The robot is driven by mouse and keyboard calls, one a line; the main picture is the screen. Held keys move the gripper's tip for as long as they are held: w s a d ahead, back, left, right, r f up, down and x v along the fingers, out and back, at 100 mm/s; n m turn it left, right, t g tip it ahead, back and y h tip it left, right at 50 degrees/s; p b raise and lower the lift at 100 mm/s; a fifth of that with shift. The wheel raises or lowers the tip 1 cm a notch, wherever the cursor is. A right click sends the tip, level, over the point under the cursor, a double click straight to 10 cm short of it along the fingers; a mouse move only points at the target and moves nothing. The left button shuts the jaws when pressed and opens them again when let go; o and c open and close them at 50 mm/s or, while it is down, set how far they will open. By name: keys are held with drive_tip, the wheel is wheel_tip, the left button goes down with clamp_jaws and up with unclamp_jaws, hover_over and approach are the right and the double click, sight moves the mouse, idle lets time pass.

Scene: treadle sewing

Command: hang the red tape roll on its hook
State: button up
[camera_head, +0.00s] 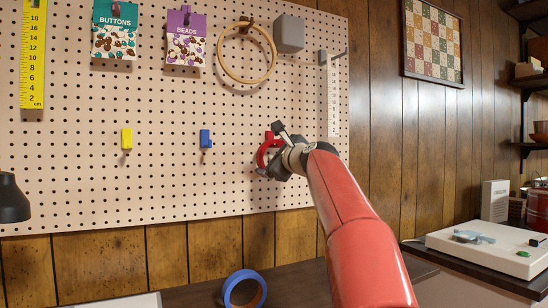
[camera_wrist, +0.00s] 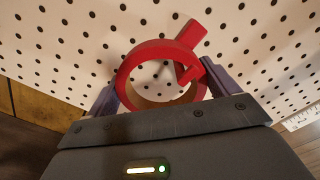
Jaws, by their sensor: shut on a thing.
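The red tape roll (camera_head: 262,154) is held up against the pegboard, and my gripper (camera_head: 279,158) is shut on it. In the wrist view the roll (camera_wrist: 146,54) stands between the two fingers of my gripper (camera_wrist: 160,90), gripped by its sides, its opening and brown core visible. The red hook (camera_head: 270,135) is on the pegboard at the roll's upper edge. In the wrist view the red hook (camera_wrist: 191,37) overlaps the roll's upper right rim. I cannot tell whether its peg passes through the ring. My arm hides part of the roll in the head view.
A blue hook (camera_head: 205,139) and a yellow hook (camera_head: 127,139) are empty to the left. A ruler (camera_head: 333,95) hangs close on the right, with an embroidery hoop (camera_head: 222,62) above. A blue tape roll (camera_head: 230,291) is on the table below.

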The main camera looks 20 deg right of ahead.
drive_tip(key=shift+f, duration=0.15)
drive_tip(key=o, duration=0.8)
drive_tip(key=shift+s, duration=0.1)
drive_tip(key=s+b, duration=0.3)
drive_tip(key=s, duration=0.4)
drive_tip(key=shift+s+d, duration=0.15)
drive_tip(key=shift+s, duration=0.2)
